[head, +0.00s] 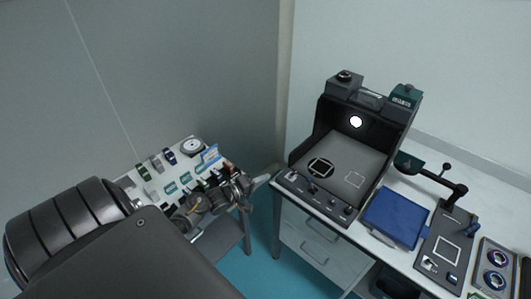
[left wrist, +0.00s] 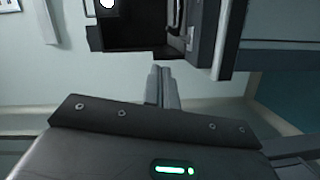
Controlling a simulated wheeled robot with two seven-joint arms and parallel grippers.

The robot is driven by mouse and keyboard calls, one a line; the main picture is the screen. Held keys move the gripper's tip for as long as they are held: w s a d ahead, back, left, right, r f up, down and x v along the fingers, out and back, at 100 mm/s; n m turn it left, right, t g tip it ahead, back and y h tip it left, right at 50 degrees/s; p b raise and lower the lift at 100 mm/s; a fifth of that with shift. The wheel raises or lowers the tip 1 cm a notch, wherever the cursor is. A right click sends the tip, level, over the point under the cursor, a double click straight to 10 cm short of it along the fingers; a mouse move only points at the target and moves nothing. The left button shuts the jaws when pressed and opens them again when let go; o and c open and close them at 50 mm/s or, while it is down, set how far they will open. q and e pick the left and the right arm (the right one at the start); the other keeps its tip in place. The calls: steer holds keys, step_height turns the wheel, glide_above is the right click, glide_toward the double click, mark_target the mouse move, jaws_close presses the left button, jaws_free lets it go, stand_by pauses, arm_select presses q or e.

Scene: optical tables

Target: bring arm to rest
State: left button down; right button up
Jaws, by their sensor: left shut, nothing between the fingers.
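My left arm comes in from the left in the head view, its dark links across the lower left. My left gripper (head: 262,181) is shut and empty, in the air in front of the white side table (head: 124,184) and left of the desk (head: 375,240). In the left wrist view the two closed fingers (left wrist: 161,72) point up the picture toward a dark open box. My right gripper is in neither view.
The desk holds a dark open-fronted box (head: 318,125) with a round light, a blue mat (head: 395,217), a dark stand with a jointed arm (head: 446,250) and a panel with round dials (head: 494,270). The side table holds watches and a round white dial (head: 191,147). Teal floor (head: 262,255) shows between the tables.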

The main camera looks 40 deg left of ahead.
arm_select(q)
steer(key=shift+d, duration=0.15)
stand_by(0.5)
steer(key=s+f+m+g+y+b, duration=0.1)
steer(key=s+f+m+g+y, duration=0.3)
steer(key=f, duration=0.6)
steer(key=s+d+f+m+g+h+b, duration=0.1)
steer(key=s+f+m+g, duration=0.15)
steer(key=s+f, duration=0.55)
steer(key=s+f+m+g+y, duration=0.2)
steer(key=s+f+m, duration=0.2)
steer(key=f, duration=0.8)
steer(key=s+d+f+m+g+b, duration=0.1)
steer(key=s+d+f, duration=0.4)
steer(key=s, duration=0.5)
steer(key=s+d+f+m+g+b, duration=0.2)
steer(key=s+d+f+g, duration=0.2)
steer(key=s, duration=0.6)
steer(key=s+d+f+m+g+b, duration=0.1)
steer(key=s+d+f+g, duration=0.1)
steer(key=s+d+f, duration=0.3)
steer(key=s+f, duration=0.3)
steer(key=s, duration=0.3)
steer(key=shift+d+f+b, duration=0.2)
steer(key=shift+d+b, duration=0.15)
